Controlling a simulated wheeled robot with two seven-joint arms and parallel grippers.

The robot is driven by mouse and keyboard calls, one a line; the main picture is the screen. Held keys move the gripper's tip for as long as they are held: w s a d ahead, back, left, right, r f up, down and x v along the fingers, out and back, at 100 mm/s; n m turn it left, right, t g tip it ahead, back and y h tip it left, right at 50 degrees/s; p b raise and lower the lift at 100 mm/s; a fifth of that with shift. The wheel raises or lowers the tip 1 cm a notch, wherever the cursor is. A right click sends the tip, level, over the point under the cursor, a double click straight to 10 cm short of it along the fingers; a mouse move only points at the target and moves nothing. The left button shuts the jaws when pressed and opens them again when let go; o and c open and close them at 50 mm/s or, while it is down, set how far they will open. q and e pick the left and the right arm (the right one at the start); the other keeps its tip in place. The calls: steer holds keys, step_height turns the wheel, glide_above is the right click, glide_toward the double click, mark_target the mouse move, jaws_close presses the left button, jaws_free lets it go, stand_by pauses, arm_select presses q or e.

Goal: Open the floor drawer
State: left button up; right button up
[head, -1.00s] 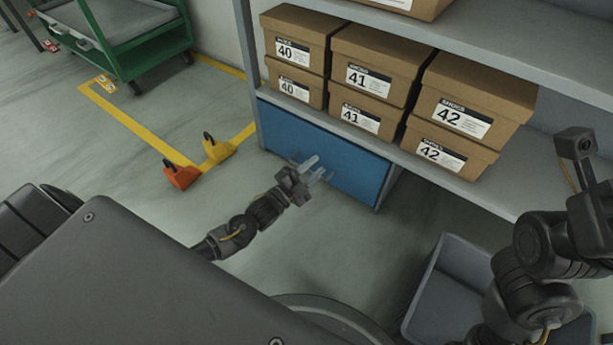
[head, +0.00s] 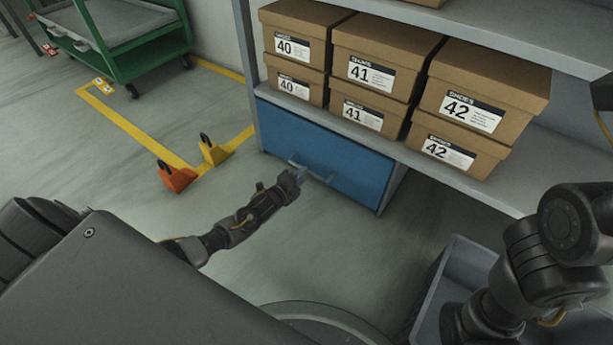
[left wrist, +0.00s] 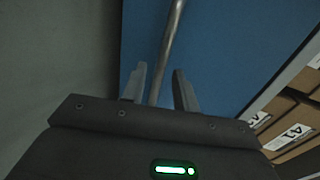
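The floor drawer (head: 345,170) is a blue panel at the bottom of the grey shelf unit; it looks flush with the frame. Its bar handle (head: 313,171) stands out from the front and partly shows behind my left gripper (head: 303,174). In the left wrist view the handle (left wrist: 170,45) runs as a grey bar down between the two fingers of my left gripper (left wrist: 158,88). The fingers are apart, with small gaps to the bar, against the blue drawer front (left wrist: 220,50). My right arm shows at the right of the head view, but its gripper fingers do not.
Shoe boxes (head: 385,70) marked 40, 41 and 42 stand on the shelf above the drawer. A grey bin (head: 455,260) is on the floor at the lower right. Orange (head: 176,178) and yellow (head: 214,152) floor items lie left of the unit. The floor before the drawer is clear.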

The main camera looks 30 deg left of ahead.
arm_select(q)
steer(key=shift+b+x, duration=0.75)
steer(key=shift+x, duration=1.05)
jaws_close()
